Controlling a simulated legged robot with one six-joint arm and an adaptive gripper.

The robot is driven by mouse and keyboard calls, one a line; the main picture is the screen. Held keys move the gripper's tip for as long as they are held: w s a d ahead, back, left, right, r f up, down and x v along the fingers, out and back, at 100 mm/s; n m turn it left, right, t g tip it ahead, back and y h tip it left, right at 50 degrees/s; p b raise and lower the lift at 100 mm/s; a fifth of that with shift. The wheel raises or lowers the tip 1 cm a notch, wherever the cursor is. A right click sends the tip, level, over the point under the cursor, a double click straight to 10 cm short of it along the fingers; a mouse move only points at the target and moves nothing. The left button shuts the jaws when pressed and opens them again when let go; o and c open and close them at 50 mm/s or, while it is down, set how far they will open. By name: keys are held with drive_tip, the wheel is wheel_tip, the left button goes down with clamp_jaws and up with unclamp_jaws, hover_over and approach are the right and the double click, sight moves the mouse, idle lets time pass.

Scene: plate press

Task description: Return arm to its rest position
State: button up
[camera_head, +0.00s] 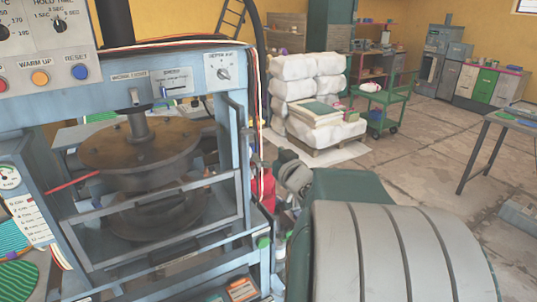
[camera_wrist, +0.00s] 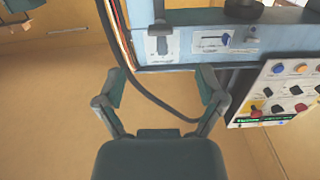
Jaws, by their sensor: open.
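My gripper (camera_wrist: 162,88) shows in the wrist view with its two fingers spread wide, open and empty. A black cable hangs behind the gap between the fingers; I cannot tell how near it is. The blue press frame (camera_wrist: 190,45) lies beyond the fingertips, with a control panel (camera_wrist: 285,88) of buttons and knobs at the right. In the head view the plate press (camera_head: 215,50) fills the left side, with a round brown plate (camera_head: 140,140) inside its barred guard (camera_head: 160,197). I cannot make out my gripper's fingers in the head view.
A gauge (camera_head: 10,178) and coloured sheets (camera_head: 15,240) are at the far left. White sacks (camera_head: 292,68) on a pallet and a green cart (camera_head: 382,105) stand behind. A table (camera_head: 495,120) is at the right. Open floor (camera_head: 425,150) lies between.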

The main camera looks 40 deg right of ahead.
idle(0.4)
drive_tip(key=s+a+f+g+h, duration=0.1)
drive_tip(key=s+a+f+g, duration=0.15)
drive_tip(key=a+g, duration=0.75)
drive_tip(key=s+a+f+n+g+y, duration=0.1)
drive_tip(key=s+a+f+y, duration=0.1)
drive_tip(key=s+a, duration=0.4)
drive_tip(key=s+a+f+n+y, duration=0.1)
drive_tip(key=s+a+f+y, duration=0.2)
drive_tip(key=s+a, duration=0.4)
drive_tip(key=a+f, duration=0.1)
drive_tip(key=a, duration=0.5)
drive_tip(key=shift+s+a+n+g, duration=0.2)
drive_tip(key=shift+s+n+g, duration=0.05)
drive_tip(key=shift+n+g, duration=0.15)
